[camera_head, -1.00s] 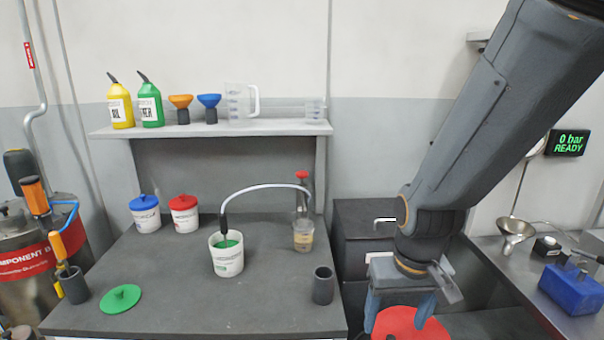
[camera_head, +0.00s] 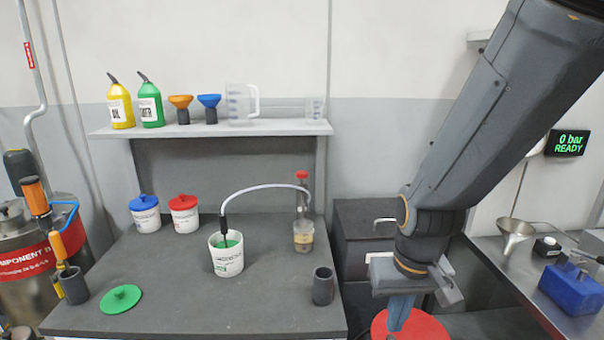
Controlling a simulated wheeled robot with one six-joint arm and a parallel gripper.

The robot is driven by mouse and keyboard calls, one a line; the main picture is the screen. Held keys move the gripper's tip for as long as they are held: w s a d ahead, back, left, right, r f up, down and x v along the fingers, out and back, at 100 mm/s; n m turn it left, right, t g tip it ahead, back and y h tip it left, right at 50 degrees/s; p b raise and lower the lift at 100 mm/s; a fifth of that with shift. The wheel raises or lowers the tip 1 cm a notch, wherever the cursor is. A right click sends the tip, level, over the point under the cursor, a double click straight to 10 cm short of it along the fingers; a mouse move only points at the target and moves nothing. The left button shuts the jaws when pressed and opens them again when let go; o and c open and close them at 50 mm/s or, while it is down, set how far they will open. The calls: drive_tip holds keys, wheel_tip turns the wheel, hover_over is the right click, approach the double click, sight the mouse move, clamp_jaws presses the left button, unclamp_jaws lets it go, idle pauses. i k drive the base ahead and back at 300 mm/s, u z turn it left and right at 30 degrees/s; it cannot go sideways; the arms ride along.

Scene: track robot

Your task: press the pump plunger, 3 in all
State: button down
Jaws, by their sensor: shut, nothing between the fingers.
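The pump (camera_head: 303,231) stands upright on the right side of the grey bench, a clear body with amber contents low in it. Its red plunger knob (camera_head: 301,175) sits on top of a thin stem. A pale hose (camera_head: 262,187) arches from the pump to the left, its dark end in an open white bucket (camera_head: 227,257) with green contents. My gripper (camera_head: 398,325) points down, shut and empty, to the right of the bench and apart from the pump. It is in front of a round red surface.
Bench (camera_head: 180,300) also holds blue-lidded and red-lidded tubs (camera_head: 183,214), a green lid (camera_head: 121,299) and a dark cup (camera_head: 323,286) in front of the pump. A shelf (camera_head: 215,129) with bottles and funnels hangs above. A display (camera_head: 567,143) reads "0 bar READY".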

sight(300, 175)
drive_tip(key=k, duration=1.35)
drive_tip(key=u, duration=0.6)
drive_tip(key=i, duration=1.55)
drive_tip(key=z, duration=0.6)
